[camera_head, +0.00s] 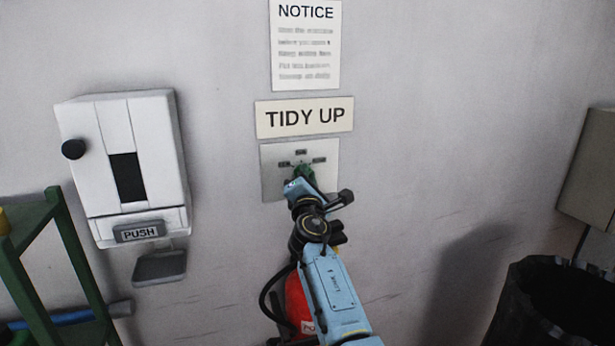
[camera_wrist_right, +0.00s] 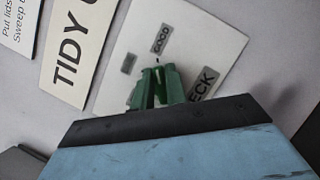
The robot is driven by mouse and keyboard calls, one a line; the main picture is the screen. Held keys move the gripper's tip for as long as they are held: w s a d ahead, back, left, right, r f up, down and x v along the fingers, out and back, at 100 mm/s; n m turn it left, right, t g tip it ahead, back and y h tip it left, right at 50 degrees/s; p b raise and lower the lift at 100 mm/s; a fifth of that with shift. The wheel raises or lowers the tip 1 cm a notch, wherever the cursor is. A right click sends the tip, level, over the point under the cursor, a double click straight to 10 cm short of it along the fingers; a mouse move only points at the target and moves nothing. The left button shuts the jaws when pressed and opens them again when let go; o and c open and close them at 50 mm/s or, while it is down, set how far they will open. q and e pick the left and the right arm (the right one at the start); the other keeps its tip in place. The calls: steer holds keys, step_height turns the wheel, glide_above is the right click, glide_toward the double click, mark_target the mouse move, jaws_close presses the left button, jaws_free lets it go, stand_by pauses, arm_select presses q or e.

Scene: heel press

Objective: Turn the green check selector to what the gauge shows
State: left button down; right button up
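The green selector (camera_head: 305,171) sits on a pale plate (camera_head: 270,178) on the wall, under the TIDY UP sign. The selector also shows in the right wrist view (camera_wrist_right: 156,88). A thin dark mark at its edge lies on the side towards the GOOD label (camera_wrist_right: 162,38). A label ending in "ECK" (camera_wrist_right: 205,82) is partly covered. My right gripper (camera_head: 300,187) is right at the selector and hides its lower part. I see no gauge dial. My left gripper is out of view.
A white dispenser (camera_head: 105,130) with a black knob and a PUSH bar is on the wall at left, above a green rack (camera_head: 70,240). A black bin (camera_head: 530,300) stands at lower right. A red object (camera_head: 298,300) is partly behind my right arm.

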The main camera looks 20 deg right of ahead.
steer(key=o, duration=0.4)
steer(key=shift+c, duration=0.2)
steer(key=p+v, duration=0.1)
steer(key=v, duration=1.2)
steer(key=shift+s+p, duration=0.2)
steer(key=shift+p, duration=0.1)
steer(key=shift+f, duration=0.1)
